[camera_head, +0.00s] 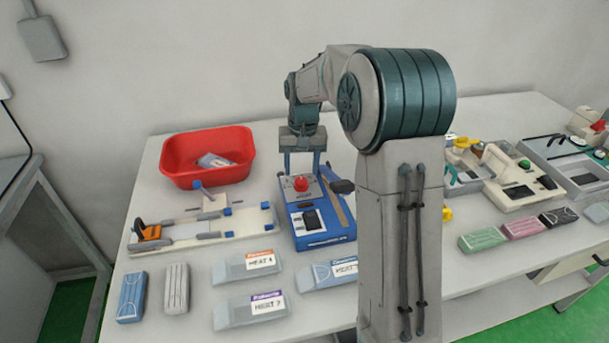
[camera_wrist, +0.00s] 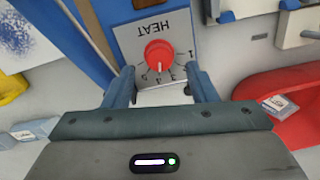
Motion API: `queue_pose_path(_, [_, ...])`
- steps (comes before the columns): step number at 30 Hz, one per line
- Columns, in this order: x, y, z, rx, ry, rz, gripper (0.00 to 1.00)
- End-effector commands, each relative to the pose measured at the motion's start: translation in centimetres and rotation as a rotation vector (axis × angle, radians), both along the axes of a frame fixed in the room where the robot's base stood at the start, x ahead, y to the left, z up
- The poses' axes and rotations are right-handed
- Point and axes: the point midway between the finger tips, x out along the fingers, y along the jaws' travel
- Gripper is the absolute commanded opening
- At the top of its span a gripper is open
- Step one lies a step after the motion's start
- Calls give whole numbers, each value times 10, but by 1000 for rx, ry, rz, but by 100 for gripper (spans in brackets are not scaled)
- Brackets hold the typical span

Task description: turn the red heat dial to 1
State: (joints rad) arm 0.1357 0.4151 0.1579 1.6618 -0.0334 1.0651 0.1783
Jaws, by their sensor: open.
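The red heat dial (camera_head: 301,184) sits on a grey plate at the back of a blue machine (camera_head: 318,229). In the wrist view the dial (camera_wrist: 160,55) shows near the top centre, with an upside-down HEAT label and numbers around its edge. The 1 is at the dial's right in that view. A small pale mark shows on the dial's lower side, but I cannot tell its exact setting. My gripper (camera_wrist: 161,88) is open and empty, its fingers to either side of the dial's lower edge and apart from it. In the head view my gripper (camera_head: 302,160) is just above and behind the dial.
A red bin (camera_head: 207,158) stands behind left, with a packet inside. A white sealing fixture (camera_head: 205,228) lies left of the machine. Labelled HEAT packets (camera_head: 250,310) lie in front. My arm hides part of the table right of the machine.

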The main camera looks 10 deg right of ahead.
Motion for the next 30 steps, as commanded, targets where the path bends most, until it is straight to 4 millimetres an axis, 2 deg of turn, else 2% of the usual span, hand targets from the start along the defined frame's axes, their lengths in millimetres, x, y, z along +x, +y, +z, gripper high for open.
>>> queue_pose_path(3, [0,0,-19,0,2,-1,52])
queue_pose_path(6, [0,0,-28,1,0,-2,52])
queue_pose_path(18, [0,0,-35,1,-1,-3,52])
queue_pose_path(23, [0,0,-35,1,-1,-3,8])
queue_pose_path(25, [0,0,-35,1,-1,-3,7])
queue_pose_path(26, [0,-10,-35,0,-2,-6,8])
queue_pose_path(30, [0,-4,-34,-1,-2,2,8])
